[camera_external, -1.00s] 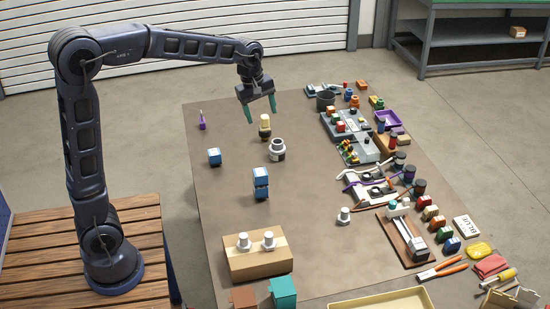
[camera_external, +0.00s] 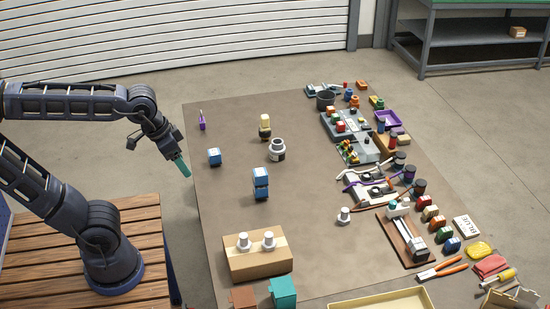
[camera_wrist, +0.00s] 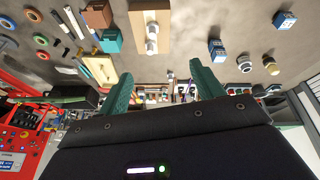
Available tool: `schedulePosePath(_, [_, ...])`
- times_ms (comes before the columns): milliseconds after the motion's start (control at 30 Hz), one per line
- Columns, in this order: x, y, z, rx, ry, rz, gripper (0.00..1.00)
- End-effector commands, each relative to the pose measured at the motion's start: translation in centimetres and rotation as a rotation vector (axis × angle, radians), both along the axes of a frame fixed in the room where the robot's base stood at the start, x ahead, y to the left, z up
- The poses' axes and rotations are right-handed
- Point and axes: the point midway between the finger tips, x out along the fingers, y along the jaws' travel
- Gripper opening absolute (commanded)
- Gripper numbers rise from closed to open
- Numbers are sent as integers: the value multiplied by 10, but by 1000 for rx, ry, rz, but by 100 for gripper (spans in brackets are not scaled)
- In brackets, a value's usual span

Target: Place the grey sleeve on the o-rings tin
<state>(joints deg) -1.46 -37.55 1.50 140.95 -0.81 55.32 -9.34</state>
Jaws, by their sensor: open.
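Three pale grey flanged pieces could be the grey sleeve: two stand upright on a cardboard box, one at left (camera_external: 243,241) and one at right (camera_external: 268,239); another (camera_external: 344,215) stands on the table. No readable label identifies the o-rings tin. Small blue blocks with pale marked tops show: one alone (camera_external: 214,156) and two stacked (camera_external: 261,184). A white-and-dark round container (camera_external: 277,149) stands behind the stack. My gripper (camera_external: 182,166) is off the table's left edge, apart from everything. In the wrist view its teal fingers (camera_wrist: 160,88) are spread and empty.
The cardboard box (camera_external: 258,262) is at the table's near left, beside a teal block (camera_external: 283,292). Trays, spools and tools crowd the right side. The table's middle is mostly clear.

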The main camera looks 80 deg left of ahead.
Motion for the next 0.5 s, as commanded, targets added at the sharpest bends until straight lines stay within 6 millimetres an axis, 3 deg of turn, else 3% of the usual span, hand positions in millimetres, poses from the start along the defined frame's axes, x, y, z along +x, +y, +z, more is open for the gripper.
schedulePosePath(100, [-22,-8,-10,50,-20,-113,66])
schedulePosePath(200, [-32,-12,-15,77,-27,-171,66])
schedulePosePath(500, [-37,-13,-18,92,-29,-202,66])
